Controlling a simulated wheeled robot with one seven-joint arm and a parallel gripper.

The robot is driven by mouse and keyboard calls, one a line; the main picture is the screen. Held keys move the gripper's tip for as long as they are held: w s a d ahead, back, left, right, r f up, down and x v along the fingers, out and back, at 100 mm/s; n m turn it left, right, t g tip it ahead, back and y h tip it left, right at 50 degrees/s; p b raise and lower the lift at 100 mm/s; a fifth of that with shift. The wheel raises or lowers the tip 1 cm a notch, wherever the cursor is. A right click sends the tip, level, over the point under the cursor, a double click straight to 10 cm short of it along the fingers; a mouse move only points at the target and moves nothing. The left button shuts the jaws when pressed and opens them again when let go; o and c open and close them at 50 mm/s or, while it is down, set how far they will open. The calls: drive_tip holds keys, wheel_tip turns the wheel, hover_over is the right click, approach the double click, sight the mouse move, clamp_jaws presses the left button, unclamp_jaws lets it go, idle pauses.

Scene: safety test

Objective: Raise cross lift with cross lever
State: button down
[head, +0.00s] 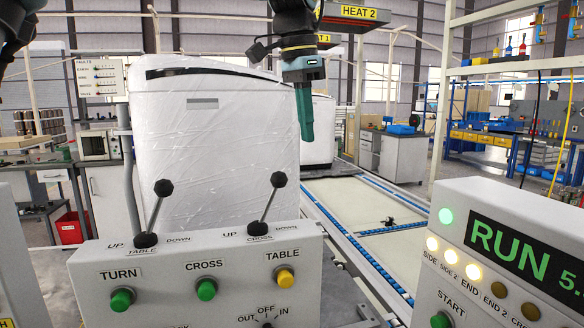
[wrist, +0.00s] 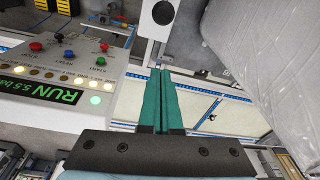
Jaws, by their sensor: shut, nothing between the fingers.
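The cross lever (head: 268,205) is a thin rod with a black knob on the grey control box (head: 230,265). It leans right, toward its DOWN label. My gripper (head: 307,138) has teal fingers pointing down, above and slightly right of the cross lever's knob, apart from it. The gripper is shut and empty; its fingers (wrist: 161,75) lie together in the wrist view. A round black knob (wrist: 163,13) shows at the top of that view; I cannot tell for certain which lever it belongs to. I cannot clearly make out the cross lift.
The similar table lever (head: 154,212) stands left of the cross lever, also leaning right. A RUN display box (head: 500,250) stands at right. A large plastic-wrapped unit (head: 215,150) stands behind the levers. A blue-edged conveyor (head: 350,205) runs behind and right.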

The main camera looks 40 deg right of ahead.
sight(272, 200)
wheel_tip(272, 200, down, 8)
drive_tip(key=a+p, duration=0.2)
drive_tip(key=shift+w+a+r+p, duration=0.15)
drive_tip(key=shift+w+a+p, duration=0.2)
drive_tip(key=shift+w, duration=0.05)
idle(0.4)
